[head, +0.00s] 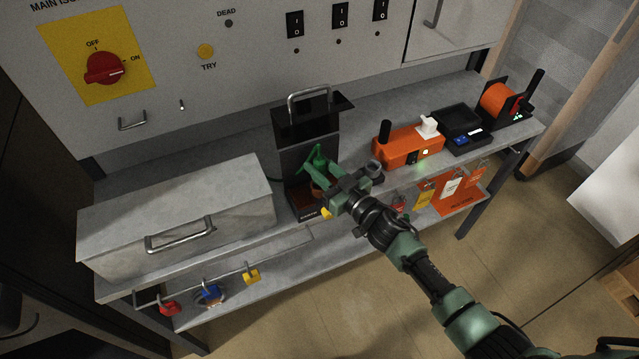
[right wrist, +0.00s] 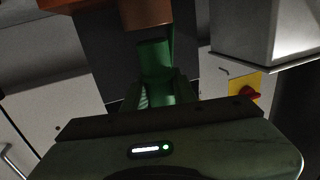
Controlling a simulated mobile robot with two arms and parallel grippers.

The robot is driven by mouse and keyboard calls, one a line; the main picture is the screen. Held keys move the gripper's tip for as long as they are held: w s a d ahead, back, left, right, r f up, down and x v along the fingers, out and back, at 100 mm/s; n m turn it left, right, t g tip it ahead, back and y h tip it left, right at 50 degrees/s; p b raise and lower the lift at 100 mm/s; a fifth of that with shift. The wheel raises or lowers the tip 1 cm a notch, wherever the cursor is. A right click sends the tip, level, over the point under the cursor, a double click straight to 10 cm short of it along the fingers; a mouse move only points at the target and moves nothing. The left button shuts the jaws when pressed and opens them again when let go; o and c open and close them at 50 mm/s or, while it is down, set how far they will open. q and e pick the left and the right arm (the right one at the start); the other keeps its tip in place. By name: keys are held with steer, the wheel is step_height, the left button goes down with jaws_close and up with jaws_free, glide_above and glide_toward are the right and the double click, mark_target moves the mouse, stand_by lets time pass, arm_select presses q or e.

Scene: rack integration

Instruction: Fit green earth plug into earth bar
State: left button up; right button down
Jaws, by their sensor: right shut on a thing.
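The green earth plug (head: 318,157) is at the black open-fronted unit on the bench. My right gripper (head: 322,177) is shut on it, reaching in from the lower right. In the right wrist view the green plug (right wrist: 155,62) stands between the fingers (right wrist: 155,92). A copper-brown block (right wrist: 140,14), which looks like the earth bar, shows just past the plug's end. In the head view the gripper and plug largely cover that brown part. I cannot tell whether the plug touches it or sits in it. My left gripper is not in view.
A grey metal box (head: 180,212) stands left of the black unit (head: 303,150). An orange device (head: 405,148), a black scale-like device (head: 460,125) and an orange reel (head: 498,100) stand to the right. Padlocks (head: 211,293) and tags (head: 451,187) hang along the bench front. The panel wall is behind.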

steer(key=shift+p, duration=0.5)
stand_by(1.8)
steer(key=shift+f+b, duration=1.7)
steer(key=shift+f, duration=0.35)
steer(key=c, duration=1.1)
jaws_free()
steer(key=shift+o, duration=0.2)
steer(key=b+v, duration=0.1)
steer(key=v, duration=0.6)
steer(key=shift+s+d, duration=0.25)
steer(key=shift+s, duration=0.1)
steer(key=shift+d, duration=0.1)
